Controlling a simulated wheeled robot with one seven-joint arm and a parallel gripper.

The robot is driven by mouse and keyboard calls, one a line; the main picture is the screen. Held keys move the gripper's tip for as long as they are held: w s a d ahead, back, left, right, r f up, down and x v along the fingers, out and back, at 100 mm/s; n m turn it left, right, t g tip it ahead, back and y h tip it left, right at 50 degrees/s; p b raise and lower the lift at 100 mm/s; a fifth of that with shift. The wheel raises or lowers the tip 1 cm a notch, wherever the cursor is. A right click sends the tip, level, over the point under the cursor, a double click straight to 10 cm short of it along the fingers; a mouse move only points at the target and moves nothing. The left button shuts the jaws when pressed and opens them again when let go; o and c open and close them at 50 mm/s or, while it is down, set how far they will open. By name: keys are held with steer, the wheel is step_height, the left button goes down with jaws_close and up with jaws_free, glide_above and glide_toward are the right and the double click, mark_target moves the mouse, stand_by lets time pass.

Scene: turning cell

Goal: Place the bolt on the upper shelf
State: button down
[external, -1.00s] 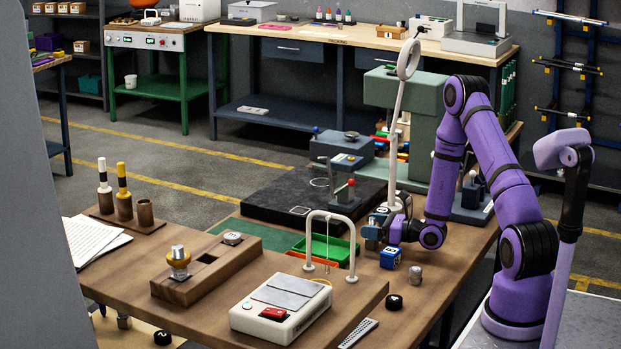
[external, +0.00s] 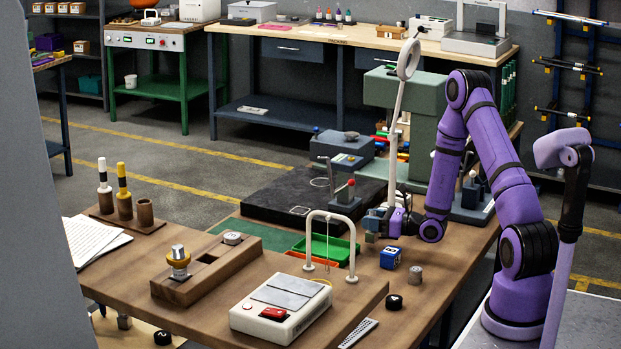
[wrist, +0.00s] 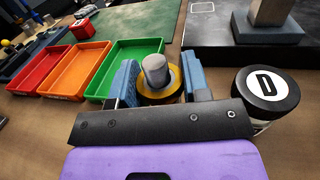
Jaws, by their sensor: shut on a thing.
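My gripper (external: 374,224) is over the right part of the brown bench. In the wrist view its blue fingers (wrist: 158,72) are closed on the sides of a round piece (wrist: 156,70) with a grey cylindrical top and a yellow-orange collar. The piece's lower part is hidden by my gripper in that view. I cannot tell whether the held piece is the bolt. No shelf is marked as the upper one; a dark rack (external: 72,16) stands at the back left.
A black-capped jar marked D (wrist: 268,92) stands close right of my gripper. Red, orange and green trays (wrist: 128,68) lie to its left.

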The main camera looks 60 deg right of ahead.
step_height(320, 180, up, 8)
stand_by(0.4)
steer(key=w+a+y, duration=0.1)
steer(key=w+a, duration=0.3)
steer(key=a, duration=0.8)
steer(key=w+a+n, duration=0.1)
steer(key=w+a, duration=0.3)
steer(key=a, duration=0.9)
steer(key=shift+a+r+y, duration=0.25)
steer(key=shift+r+y, duration=0.05)
steer(key=shift+y, duration=0.1)
steer(key=shift+w, duration=0.1)
steer(key=shift+m+h, duration=0.5)
steer(key=shift+h, duration=0.4)
steer(key=s+d, duration=0.2)
steer(key=d, duration=0.6)
steer(key=s+d, duration=0.3)
steer(key=d, duration=0.5)
steer(key=s+d, duration=0.3)
steer(key=d, duration=0.6)
steer(key=shift+f, duration=0.15)
steer(key=shift+s+d+f, duration=0.1)
steer(key=shift+d+f, duration=0.1)
steer(key=shift+f, duration=4.8)
